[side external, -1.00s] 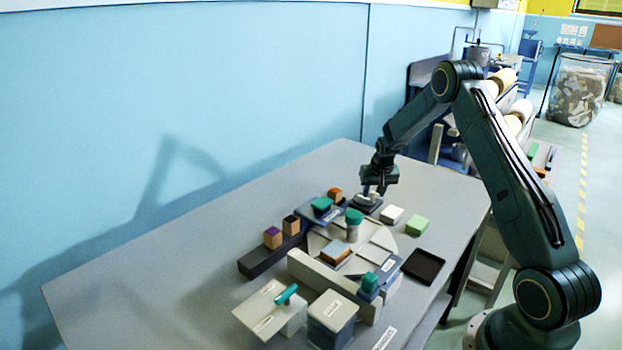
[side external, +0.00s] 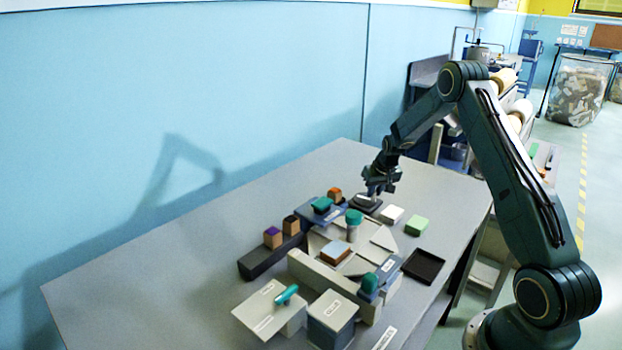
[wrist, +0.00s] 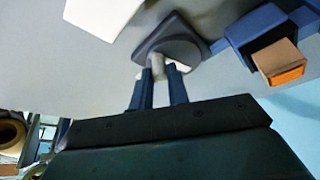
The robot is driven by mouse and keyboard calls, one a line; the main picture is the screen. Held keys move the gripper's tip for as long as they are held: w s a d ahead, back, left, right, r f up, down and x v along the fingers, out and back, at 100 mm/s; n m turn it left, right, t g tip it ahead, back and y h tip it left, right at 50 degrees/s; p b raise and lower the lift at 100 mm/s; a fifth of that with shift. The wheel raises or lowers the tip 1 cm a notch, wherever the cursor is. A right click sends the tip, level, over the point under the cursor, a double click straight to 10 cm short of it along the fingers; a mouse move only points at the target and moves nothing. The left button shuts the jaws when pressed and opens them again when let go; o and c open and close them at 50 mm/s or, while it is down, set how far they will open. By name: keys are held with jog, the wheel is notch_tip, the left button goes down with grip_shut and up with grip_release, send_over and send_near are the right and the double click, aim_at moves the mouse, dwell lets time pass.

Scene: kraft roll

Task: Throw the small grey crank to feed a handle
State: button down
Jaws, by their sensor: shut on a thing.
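The small grey crank shows in the wrist view as a light grey upright peg (wrist: 157,64) on a dark grey base (wrist: 180,45). The dark base also shows in the side external view (side external: 366,204), at the far end of the group of parts. My gripper (side external: 376,192) is low over this base. In the wrist view its two blue fingers (wrist: 161,80) are shut on the peg, one on each side. The fingers hide part of the peg.
A white block (side external: 391,215) and a green block (side external: 416,226) lie close by. A blue holder (side external: 317,212) with an orange-faced wooden block (side external: 335,194) stands beside the base. A pale fixture (side external: 345,285) with teal knobs fills the front. A black tray (side external: 423,267) lies right.

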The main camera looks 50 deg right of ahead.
aim_at(366, 195)
jog(key=n, duration=0.2)
jog(key=d+n+y, duration=0.1)
jog(key=n, duration=0.1)
jog(key=shift+d+y, duration=0.15)
jog(key=shift+y, duration=0.15)
jog(key=n, duration=0.1)
jog(key=n+y, duration=0.1)
jog(key=n, duration=0.1)
jog(key=w+d+n, duration=0.1)
jog(key=shift+n+t+y, duration=0.4)
jog(key=n, duration=0.2)
jog(key=n+y, duration=0.1)
jog(key=shift+w+d+g, duration=0.25)
jog(key=shift+w+g, duration=0.05)
jog(key=shift+w, duration=0.05)
jog(key=shift+w+d+n+g+y, duration=0.1)
jog(key=shift+w+n+g+y, duration=0.15)
jog(key=shift+n, duration=0.65)
jog(key=shift+w+n+g+y, duration=0.2)
jog(key=shift+n+y, duration=0.15)
jog(key=shift+n, duration=0.55)
jog(key=shift+w+n, duration=0.1)
jog(key=shift+n, duration=0.3)
